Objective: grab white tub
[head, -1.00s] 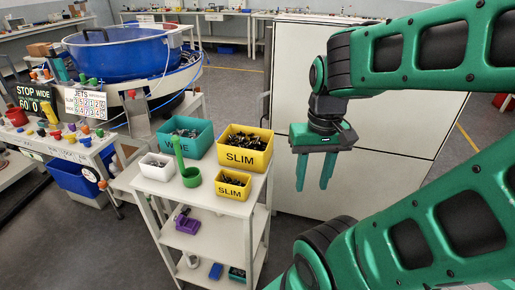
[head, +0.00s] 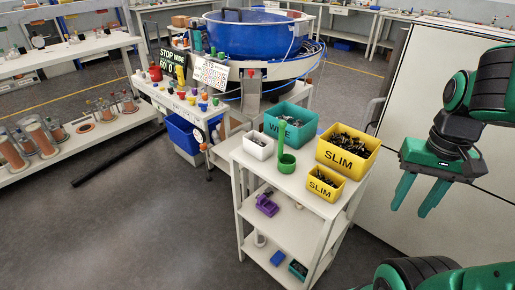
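The white tub (head: 258,145) is a small open box on the top shelf of a white cart (head: 314,196), at its left back corner. Its contents are too small to make out. My gripper (head: 418,194) is at the right, pointing down, with its two green fingers apart and nothing between them. It hangs in the air to the right of the cart, well apart from the tub.
A blue bowl machine (head: 248,38) stands behind.

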